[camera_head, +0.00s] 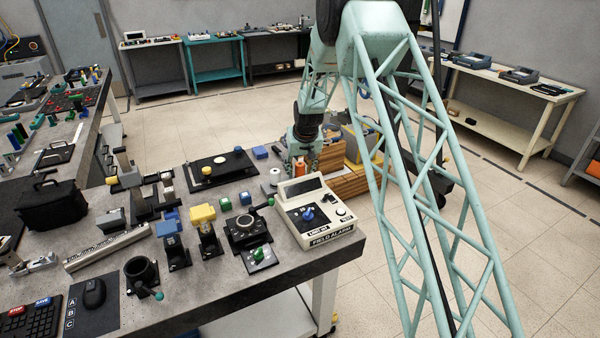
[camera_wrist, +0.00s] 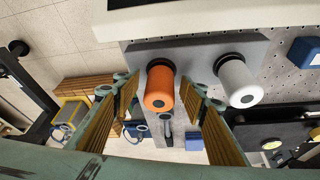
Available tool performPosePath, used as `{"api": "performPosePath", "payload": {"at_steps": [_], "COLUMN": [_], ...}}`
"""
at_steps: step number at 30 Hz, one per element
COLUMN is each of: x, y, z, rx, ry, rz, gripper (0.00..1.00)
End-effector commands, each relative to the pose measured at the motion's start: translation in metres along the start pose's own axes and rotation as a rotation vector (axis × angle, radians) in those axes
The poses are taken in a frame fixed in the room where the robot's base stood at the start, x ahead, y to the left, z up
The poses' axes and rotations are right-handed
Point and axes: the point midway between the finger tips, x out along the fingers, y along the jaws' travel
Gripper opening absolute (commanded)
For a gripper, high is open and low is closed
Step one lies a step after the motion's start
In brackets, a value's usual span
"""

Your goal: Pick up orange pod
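The orange pod (camera_wrist: 159,90) is a short cylinder on a dark round mount on a grey bracket, in the middle of the wrist view. It also shows small below my gripper in the head view (camera_head: 300,168). My gripper (camera_wrist: 160,105) is open, with one brown ribbed finger to the left of the pod and one to the right. Gaps show between the fingers and the pod in the wrist view. In the head view my gripper (camera_head: 302,150) is at the table's far right edge. How deep the fingers reach along the pod is hard to tell.
A white pod (camera_wrist: 239,84) sits on the same bracket, close to the right finger. The cream field alarm box (camera_head: 317,212) stands near the bracket. Blue blocks and other fixtures crowd the perforated tabletop. Wooden crates (camera_head: 350,181) stand beyond the table edge.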

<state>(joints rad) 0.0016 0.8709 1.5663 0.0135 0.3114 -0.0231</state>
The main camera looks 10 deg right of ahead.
Motion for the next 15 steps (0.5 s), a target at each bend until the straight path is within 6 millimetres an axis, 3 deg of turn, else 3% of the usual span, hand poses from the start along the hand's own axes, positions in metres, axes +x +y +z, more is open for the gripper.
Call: {"api": "performPosePath", "payload": {"at_steps": [8,15], "x": [0.0,0.0], "y": [0.0,0.0], "z": [0.0001,0.0002], "rx": [0.0,0.0], "ry": [0.0,0.0], "rz": [0.0,0.0], "gripper": [0.39,0.19]}}
